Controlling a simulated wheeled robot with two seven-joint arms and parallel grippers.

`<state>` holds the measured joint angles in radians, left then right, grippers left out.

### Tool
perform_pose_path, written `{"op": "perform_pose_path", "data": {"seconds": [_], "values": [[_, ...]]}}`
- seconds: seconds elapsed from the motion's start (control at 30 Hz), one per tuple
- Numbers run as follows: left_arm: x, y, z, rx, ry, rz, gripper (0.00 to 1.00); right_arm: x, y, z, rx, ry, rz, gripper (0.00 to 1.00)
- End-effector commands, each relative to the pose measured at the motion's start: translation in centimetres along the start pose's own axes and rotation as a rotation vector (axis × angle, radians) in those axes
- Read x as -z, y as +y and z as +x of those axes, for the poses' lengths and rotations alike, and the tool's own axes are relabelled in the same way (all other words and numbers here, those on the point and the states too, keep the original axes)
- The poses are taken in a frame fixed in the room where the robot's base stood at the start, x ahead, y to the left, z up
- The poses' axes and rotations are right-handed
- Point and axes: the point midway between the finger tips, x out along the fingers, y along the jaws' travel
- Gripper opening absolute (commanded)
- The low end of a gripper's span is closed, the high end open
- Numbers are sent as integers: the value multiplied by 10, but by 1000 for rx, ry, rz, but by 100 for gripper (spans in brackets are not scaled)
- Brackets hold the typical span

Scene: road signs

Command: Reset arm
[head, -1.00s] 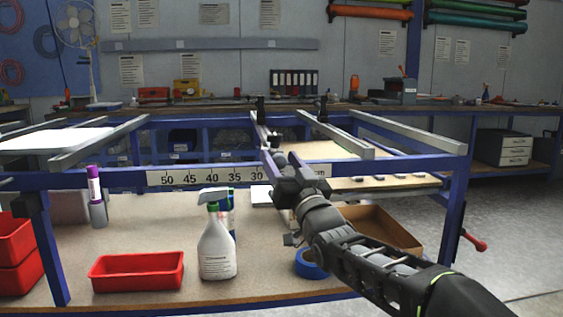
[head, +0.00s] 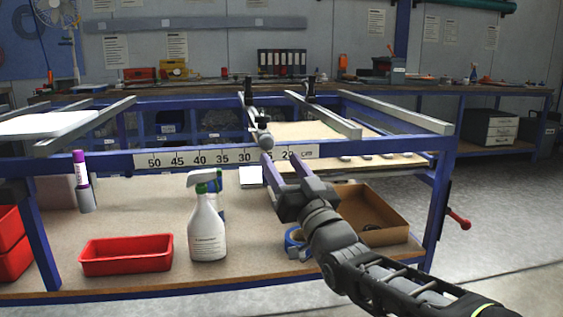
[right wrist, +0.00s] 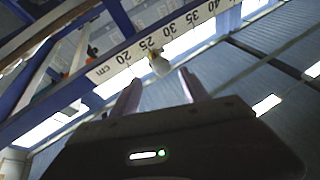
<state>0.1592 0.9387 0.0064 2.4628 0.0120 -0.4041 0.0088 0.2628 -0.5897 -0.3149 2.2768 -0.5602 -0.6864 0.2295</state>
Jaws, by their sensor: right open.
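My right gripper (head: 285,172) is open, with its two fingers apart and nothing seen between them. It is in front of the blue frame's ruler strip (head: 226,156), above the lower shelf. In the right wrist view its two fingers (right wrist: 158,90) point up toward the ruler strip (right wrist: 150,42), with a small pale knob (right wrist: 159,65) beyond the tips. The knob also shows in the head view (head: 265,140), just above the fingers. My left gripper is not in view.
A white spray bottle (head: 206,228), a red tray (head: 127,255), a cardboard box (head: 372,215) and blue tape (head: 293,238) are on the lower shelf (head: 150,210). A purple-capped tube (head: 80,168) is at the left. Open floor (head: 500,215) lies to the right.

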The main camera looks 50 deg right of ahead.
Motion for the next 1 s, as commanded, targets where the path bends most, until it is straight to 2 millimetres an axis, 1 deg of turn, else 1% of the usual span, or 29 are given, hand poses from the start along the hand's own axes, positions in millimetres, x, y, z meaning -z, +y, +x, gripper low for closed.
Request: {"op": "perform_pose_path", "data": {"seconds": [0.4,0.47,0.5,0.57,0.67,0.7,0.77,0.8,0.87,0.9,0.97,1.0], "values": [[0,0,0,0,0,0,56,-1,0,0,-2,-5,-11,53],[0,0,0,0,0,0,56,-6,5,0,-20,-23,-13,53],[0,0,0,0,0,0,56,-13,6,-1,-34,-44,-5,53],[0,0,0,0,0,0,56,-32,2,1,-41,-88,7,53],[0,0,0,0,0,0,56,-79,-11,6,-38,-188,25,53],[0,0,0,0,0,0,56,-103,-18,6,-34,-240,35,53],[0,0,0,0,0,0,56,-143,-31,6,-24,-324,48,53],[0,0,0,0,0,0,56,-173,-41,3,-17,-387,57,53],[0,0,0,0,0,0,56,-219,-58,-5,-3,-485,71,53],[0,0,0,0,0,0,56,-250,-69,-13,7,-554,79,53],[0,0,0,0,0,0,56,-294,-86,-28,22,-653,90,53],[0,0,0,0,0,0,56,-323,-98,-40,32,-721,97,53]]}}
